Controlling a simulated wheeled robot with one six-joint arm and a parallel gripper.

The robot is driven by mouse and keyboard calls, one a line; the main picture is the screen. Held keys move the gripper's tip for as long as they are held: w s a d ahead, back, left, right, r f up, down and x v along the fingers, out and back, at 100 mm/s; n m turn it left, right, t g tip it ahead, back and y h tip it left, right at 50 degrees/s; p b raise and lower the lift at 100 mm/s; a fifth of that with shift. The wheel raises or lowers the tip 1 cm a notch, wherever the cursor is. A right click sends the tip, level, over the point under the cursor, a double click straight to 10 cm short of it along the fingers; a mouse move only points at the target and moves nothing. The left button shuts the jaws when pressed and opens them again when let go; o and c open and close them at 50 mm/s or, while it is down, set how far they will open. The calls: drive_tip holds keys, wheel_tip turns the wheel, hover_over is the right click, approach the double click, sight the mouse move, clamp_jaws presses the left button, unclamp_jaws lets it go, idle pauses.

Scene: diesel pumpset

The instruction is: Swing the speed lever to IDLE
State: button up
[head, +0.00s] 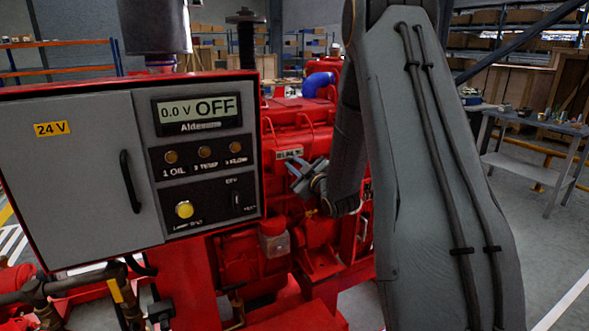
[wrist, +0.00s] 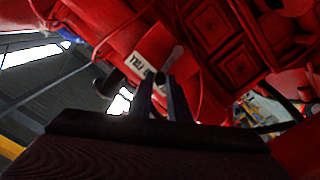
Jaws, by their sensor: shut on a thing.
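The speed lever (wrist: 174,57) is a small grey bar with a rounded end, in front of the red engine in the wrist view. My gripper (wrist: 160,82) has its two dark fingers shut on the lever's lower part. Its upper end sticks out beyond the fingertips. A white label plate (wrist: 142,66) with dark letters lies right behind the lever and is partly covered; I cannot read it surely. In the head view my gripper (head: 298,178) reaches the engine's side just below a small pale label (head: 289,154). The lever cannot be made out there.
The red control panel (head: 198,150) with a grey door (head: 75,180) stands at the left, close to my gripper. Its display reads 0.0 V OFF. The red engine (head: 285,125) lies behind my arm. A workbench (head: 540,125) stands far right. Open floor shows at the lower right.

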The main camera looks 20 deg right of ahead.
drive_tip(key=shift+a+f, duration=0.15)
drive_tip(key=shift+a, duration=0.25)
drive_tip(key=shift+a+f+b, duration=0.15)
drive_tip(key=shift+a+b, duration=0.25)
drive_tip(key=shift+a+f, duration=0.15)
drive_tip(key=shift+a, duration=0.1)
idle(0.4)
drive_tip(key=o, duration=0.5)
drive_tip(key=shift+s, duration=0.1)
